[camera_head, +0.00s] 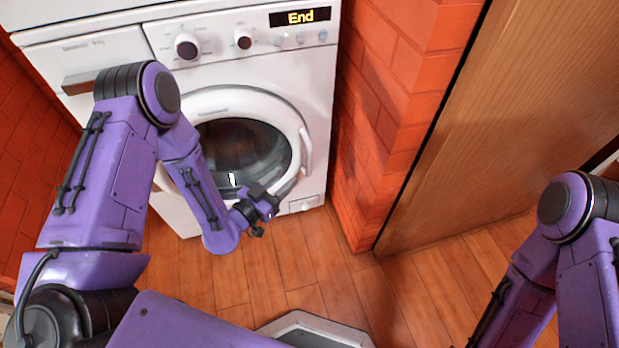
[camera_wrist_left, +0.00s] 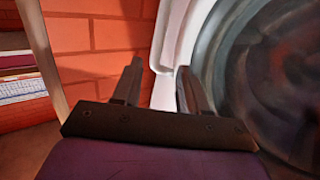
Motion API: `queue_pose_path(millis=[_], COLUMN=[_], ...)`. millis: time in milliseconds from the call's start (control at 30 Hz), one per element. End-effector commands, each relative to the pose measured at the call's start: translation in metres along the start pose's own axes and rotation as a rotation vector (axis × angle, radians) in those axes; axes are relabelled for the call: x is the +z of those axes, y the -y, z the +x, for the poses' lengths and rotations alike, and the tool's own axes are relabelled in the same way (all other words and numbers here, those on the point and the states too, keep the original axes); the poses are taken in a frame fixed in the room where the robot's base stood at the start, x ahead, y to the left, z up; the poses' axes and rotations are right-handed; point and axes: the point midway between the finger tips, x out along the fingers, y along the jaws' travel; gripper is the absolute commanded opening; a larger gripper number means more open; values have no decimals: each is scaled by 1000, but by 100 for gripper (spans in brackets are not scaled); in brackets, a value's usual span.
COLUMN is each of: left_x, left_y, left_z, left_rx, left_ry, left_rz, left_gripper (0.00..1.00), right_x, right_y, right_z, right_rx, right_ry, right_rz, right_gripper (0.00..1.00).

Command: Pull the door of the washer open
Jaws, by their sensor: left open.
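The white washer (camera_head: 290,75) stands against the brick wall with "End" on its display. Its round door (camera_head: 222,100) has dark glass and looks shut. A pale handle (camera_head: 307,152) runs along the door's right edge. My left gripper (camera_head: 285,185) is at the lower right of the door, close to the handle's lower end. In the left wrist view my left gripper (camera_wrist_left: 160,84) is open, with white door rim or handle (camera_wrist_left: 168,45) showing between and beyond its fingers. I cannot tell whether they touch. My right gripper is out of view.
A brick pillar (camera_head: 385,110) stands close to the washer's right side, with a wooden panel (camera_head: 510,110) beyond it. The wooden floor (camera_head: 330,270) in front is clear. Some striped items (camera_wrist_left: 22,85) show at the left of the wrist view.

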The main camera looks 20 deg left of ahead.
Motion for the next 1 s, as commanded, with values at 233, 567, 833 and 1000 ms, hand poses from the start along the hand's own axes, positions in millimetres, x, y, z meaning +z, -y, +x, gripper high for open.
queue_pose_path(millis=[233,567,833,1000], left_x=[-5,-6,-8,-8], left_y=[-2,-3,-4,-4], left_z=[28,97,111,110], left_rx=[26,23,23,23], left_ry=[-55,-51,-47,-47], left_rz=[28,26,24,23], left_gripper=[43,43,43,30], right_x=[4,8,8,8], right_y=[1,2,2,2], right_z=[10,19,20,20], right_rx=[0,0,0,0], right_ry=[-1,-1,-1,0], right_rz=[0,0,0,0], right_gripper=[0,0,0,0])
